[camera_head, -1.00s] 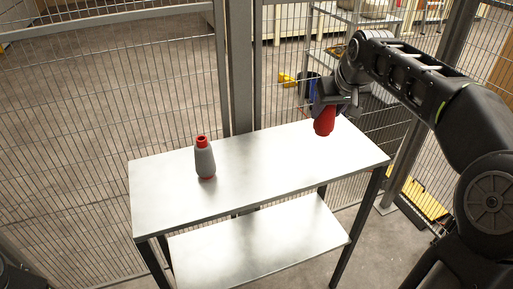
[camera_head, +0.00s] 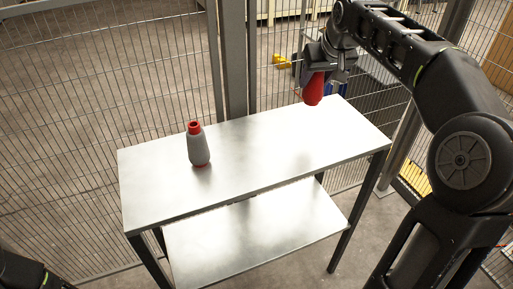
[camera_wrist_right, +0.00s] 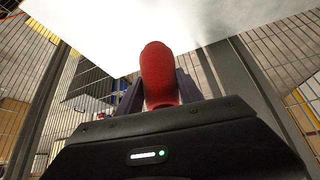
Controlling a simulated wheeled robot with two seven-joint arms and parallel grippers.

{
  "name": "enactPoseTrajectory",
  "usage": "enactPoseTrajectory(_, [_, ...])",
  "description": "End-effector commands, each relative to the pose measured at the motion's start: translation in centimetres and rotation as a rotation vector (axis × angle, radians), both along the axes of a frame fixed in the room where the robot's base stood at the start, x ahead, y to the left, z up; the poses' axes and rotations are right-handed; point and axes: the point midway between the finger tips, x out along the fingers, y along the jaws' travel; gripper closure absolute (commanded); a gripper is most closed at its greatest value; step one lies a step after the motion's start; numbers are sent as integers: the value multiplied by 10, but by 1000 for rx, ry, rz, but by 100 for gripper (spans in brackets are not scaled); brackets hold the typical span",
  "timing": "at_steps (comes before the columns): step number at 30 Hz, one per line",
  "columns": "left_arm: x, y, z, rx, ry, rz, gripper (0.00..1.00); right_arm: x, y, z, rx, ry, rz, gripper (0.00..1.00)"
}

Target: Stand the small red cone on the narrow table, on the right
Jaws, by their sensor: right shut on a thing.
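The small red cone (camera_head: 314,89) is held by my right gripper (camera_head: 316,70) over the back right part of the narrow table (camera_head: 270,150). It looks roughly upright, slightly tilted; whether its base touches the tabletop I cannot tell. In the right wrist view the red cone (camera_wrist_right: 158,75) sits between the two fingers (camera_wrist_right: 160,95), with the pale tabletop (camera_wrist_right: 225,15) beyond it. My right gripper is shut on it. My left gripper is not in view; only a bit of dark arm shows at the lower left.
A grey bottle-shaped cone with red top and base (camera_head: 198,148) stands upright on the left half of the table. A lower shelf (camera_head: 255,235) is empty. A wire fence (camera_head: 100,90) with a grey post (camera_head: 232,60) runs close behind the table. The tabletop's middle and right front are clear.

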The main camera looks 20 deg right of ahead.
Motion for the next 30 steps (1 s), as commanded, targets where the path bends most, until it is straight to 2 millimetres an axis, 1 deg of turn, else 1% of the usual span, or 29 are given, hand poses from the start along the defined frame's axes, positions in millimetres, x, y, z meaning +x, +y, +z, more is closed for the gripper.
enactPoseTrajectory(4, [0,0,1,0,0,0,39,0,0,1,0,-2,0,100])
enactPoseTrajectory(7, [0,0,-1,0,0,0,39,0,0,-6,0,-1,0,100])
enactPoseTrajectory(8, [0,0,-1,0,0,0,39,0,0,-10,0,0,0,100])
enactPoseTrajectory(15, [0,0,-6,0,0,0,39,-1,0,-52,0,2,0,100])
enactPoseTrajectory(18, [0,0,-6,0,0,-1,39,0,0,-61,0,0,0,100])
enactPoseTrajectory(27, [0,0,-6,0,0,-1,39,0,0,-62,0,-2,0,100])
enactPoseTrajectory(30, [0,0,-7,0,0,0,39,0,0,-70,0,0,0,100])
